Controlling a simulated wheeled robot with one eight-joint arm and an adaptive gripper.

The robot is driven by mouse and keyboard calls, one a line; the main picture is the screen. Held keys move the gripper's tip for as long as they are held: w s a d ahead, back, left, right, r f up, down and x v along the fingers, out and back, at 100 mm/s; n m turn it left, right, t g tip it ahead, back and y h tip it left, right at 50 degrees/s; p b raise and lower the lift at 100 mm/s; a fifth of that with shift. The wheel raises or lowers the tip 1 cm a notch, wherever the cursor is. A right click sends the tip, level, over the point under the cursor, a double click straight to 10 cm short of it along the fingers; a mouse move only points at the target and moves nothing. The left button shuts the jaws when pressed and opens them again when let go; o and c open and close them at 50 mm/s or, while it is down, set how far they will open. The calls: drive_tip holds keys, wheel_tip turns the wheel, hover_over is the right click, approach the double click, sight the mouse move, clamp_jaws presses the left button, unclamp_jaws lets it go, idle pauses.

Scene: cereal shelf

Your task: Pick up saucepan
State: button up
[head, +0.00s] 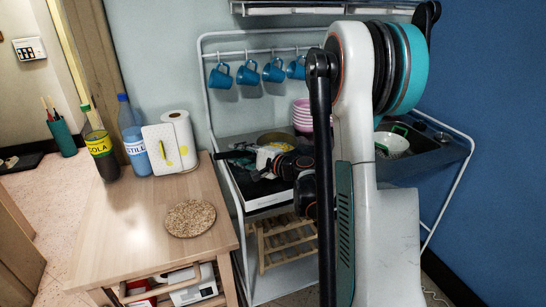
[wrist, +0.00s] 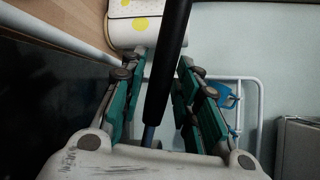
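A long black handle (wrist: 165,65), apparently the saucepan's, runs down through the wrist view between the two teal-padded fingers of my gripper (wrist: 161,75). Narrow gaps show on both sides of the handle, so the fingers look open around it. In the head view my gripper (head: 265,158) is low over the stove unit, reaching left from my arm. A yellowish-brown round pan (head: 276,138), likely the saucepan, shows just behind it. Its body is partly hidden by my gripper and arm and does not show in the wrist view.
A wooden table (head: 135,225) with bottles, a paper roll (head: 179,135) and a cork mat (head: 190,218) stands left of the stove unit. Blue mugs (head: 248,73) hang behind it. Pink bowls (head: 301,113) stand close behind my gripper. A sink (head: 393,142) is at right.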

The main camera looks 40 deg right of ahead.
clamp_jaws()
drive_tip(key=shift+r, duration=0.15)
